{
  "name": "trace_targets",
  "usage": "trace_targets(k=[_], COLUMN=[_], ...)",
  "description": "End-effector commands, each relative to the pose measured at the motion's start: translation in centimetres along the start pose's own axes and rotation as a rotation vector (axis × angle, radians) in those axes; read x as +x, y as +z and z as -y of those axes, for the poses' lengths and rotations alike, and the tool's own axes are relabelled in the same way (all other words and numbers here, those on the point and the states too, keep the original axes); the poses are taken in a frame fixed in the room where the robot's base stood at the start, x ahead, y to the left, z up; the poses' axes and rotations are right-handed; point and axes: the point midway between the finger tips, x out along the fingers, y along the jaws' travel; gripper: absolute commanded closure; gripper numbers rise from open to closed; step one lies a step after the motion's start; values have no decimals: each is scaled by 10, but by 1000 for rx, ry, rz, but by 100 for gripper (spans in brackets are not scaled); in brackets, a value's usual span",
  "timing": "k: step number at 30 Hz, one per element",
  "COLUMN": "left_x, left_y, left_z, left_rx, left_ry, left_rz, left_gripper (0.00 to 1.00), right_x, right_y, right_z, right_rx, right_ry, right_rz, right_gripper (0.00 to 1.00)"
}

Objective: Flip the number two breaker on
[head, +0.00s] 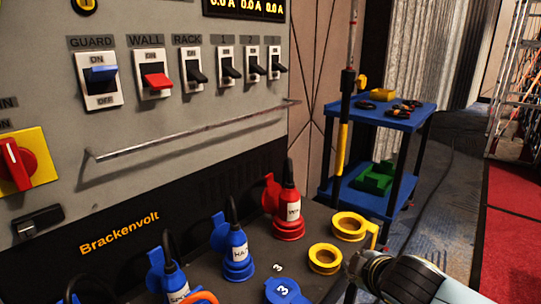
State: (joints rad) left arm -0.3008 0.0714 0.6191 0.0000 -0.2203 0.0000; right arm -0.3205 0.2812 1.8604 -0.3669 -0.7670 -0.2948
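The number 2 breaker (256,69) is a small white plate with a black lever, in the row on the grey panel in the head view. It sits between breakers 1 (229,69) and 3 (276,65). Its lever juts out from the plate; at this size I cannot tell if it is on or off. Part of my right arm (415,280) shows at the bottom right, low and well away from the breakers. Its gripper fingers are not visible. My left gripper is not in view.
A metal rail (195,132) crosses the panel below the breakers. Red (289,205) and blue (237,251) plugs stand up from the ledge beneath, with yellow sockets (325,259) beside them. A blue cart (398,118) stands to the right. Space directly before the breakers looks clear.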

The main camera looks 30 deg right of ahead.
Motion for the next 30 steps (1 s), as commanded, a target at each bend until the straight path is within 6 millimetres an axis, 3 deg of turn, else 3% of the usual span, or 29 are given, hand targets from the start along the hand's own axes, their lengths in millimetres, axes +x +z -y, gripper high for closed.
trace_targets(k=[11,14,19,24,30], left_x=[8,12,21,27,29], left_y=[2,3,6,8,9], left_z=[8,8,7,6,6], left_rx=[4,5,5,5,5], left_ry=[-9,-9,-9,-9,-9], left_rz=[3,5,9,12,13], left_gripper=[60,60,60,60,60], right_x=[8,2,-33,-63,-74], right_y=[-65,-97,-175,-224,-240], right_z=[-107,-148,-225,-256,-263], right_rx=[-406,-605,-1163,-1668,-1937], right_ry=[332,485,884,1186,1319], right_rz=[-186,-250,-344,-336,-304], right_gripper=[100,100,100,100,100])
